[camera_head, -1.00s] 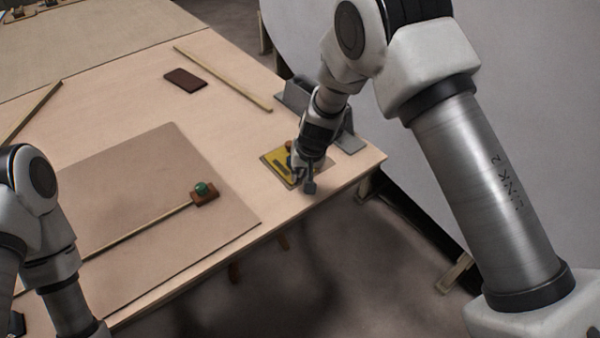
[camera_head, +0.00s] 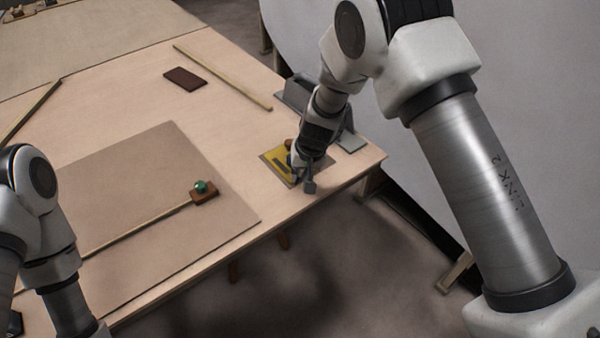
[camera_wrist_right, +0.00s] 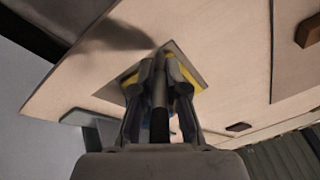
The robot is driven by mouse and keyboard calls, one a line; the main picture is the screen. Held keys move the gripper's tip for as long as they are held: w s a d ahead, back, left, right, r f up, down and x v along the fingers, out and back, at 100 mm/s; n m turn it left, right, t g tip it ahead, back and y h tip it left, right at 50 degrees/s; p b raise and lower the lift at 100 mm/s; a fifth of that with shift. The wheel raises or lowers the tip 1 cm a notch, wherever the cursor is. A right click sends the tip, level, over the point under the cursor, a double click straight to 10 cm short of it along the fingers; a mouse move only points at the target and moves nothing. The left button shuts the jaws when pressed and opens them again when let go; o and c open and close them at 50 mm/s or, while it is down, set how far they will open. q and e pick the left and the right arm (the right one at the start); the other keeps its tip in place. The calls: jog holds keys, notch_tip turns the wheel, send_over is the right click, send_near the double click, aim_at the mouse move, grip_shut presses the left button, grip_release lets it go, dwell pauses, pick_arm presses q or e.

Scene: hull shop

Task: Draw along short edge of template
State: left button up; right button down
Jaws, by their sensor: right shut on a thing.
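The yellow template (camera_head: 280,156) lies flat on a slightly larger dark sheet near the right end of the wooden table. It also shows in the right wrist view (camera_wrist_right: 199,86), partly behind the fingers. My right gripper (camera_head: 307,186) is over the template's near side, pointing down. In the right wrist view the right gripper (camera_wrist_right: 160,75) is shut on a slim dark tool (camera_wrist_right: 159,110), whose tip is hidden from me.
A brown board (camera_head: 150,215) carries a long strip ending in a block with a green knob (camera_head: 201,187). A dark brown block (camera_head: 185,79) and a thin wooden strip (camera_head: 222,77) lie farther back. A grey metal bracket (camera_head: 350,142) stands right of the template.

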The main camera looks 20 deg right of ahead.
dwell(0.4)
jog(key=shift+w+d, duration=0.1)
jog(key=shift+d, duration=0.25)
jog(key=shift+w+d+p, duration=0.1)
jog(key=shift+d+p, duration=0.1)
jog(key=shift+p, duration=0.1)
jog(key=shift+w+d+p, duration=0.25)
jog(key=shift+d+p, duration=0.15)
jog(key=shift+d, duration=0.3)
jog(key=shift+w+d+p, duration=0.2)
jog(key=shift+d+p, duration=0.2)
jog(key=shift+d, duration=0.25)
jog(key=shift+w+d+p, duration=0.25)
jog(key=shift+d+p, duration=0.15)
jog(key=shift+d, duration=0.3)
jog(key=shift+d, duration=0.1)
jog(key=shift+w+d, duration=0.1)
jog(key=shift+d, duration=0.05)
jog(key=shift+w+d+p, duration=0.2)
jog(key=shift+d+p, duration=0.1)
jog(key=shift+d, duration=0.25)
jog(key=shift+w+d+p, duration=0.2)
jog(key=shift+d+p, duration=0.1)
jog(key=shift+d, duration=0.2)
